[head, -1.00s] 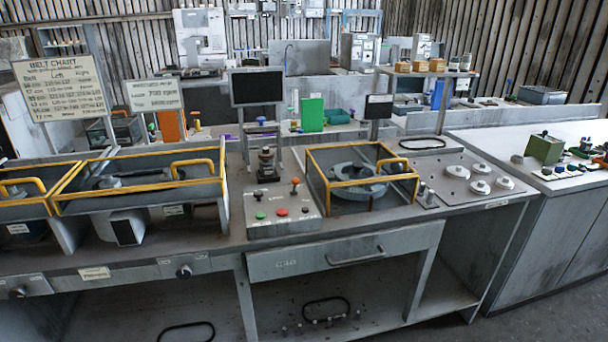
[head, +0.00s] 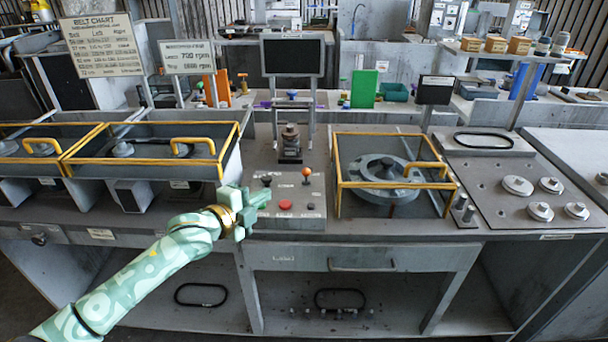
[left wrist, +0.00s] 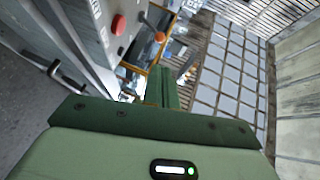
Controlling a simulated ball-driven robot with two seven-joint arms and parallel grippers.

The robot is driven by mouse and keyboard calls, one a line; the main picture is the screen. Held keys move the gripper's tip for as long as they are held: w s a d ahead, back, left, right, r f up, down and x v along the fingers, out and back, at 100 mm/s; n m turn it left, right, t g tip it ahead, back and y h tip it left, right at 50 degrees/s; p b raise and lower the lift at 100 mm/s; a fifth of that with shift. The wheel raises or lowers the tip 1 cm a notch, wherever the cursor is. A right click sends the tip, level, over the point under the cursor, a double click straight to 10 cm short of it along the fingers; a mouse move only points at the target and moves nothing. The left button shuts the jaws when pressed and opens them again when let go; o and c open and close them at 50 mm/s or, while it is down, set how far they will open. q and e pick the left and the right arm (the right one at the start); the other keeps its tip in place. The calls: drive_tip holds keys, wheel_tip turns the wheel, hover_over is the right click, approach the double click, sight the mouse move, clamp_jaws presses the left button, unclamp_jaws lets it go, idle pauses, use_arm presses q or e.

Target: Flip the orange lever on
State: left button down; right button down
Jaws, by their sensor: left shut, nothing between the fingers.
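The orange lever (head: 306,174) has a round orange knob on a short stem and stands on the grey control panel (head: 312,221). I cannot tell its exact tilt. In the left wrist view the orange knob (left wrist: 160,36) shows above the fingers, on a slanted stem. My left gripper (head: 262,196) is shut and empty at the panel's left edge, to the left of the lever and apart from it. Its closed fingers also show in the left wrist view (left wrist: 163,88). My right gripper is in neither view.
A red button (head: 285,204) and a black-knobbed lever (head: 266,181) are on the same panel, close to my left gripper. A yellow-framed blower housing (head: 345,186) stands right of the panel, and a yellow-framed bin (head: 215,165) stands to the left. A drawer handle (head: 362,266) juts out below.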

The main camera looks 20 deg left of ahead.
sight(303, 173)
use_arm(q)
drive_tip(key=shift+w, duration=0.15)
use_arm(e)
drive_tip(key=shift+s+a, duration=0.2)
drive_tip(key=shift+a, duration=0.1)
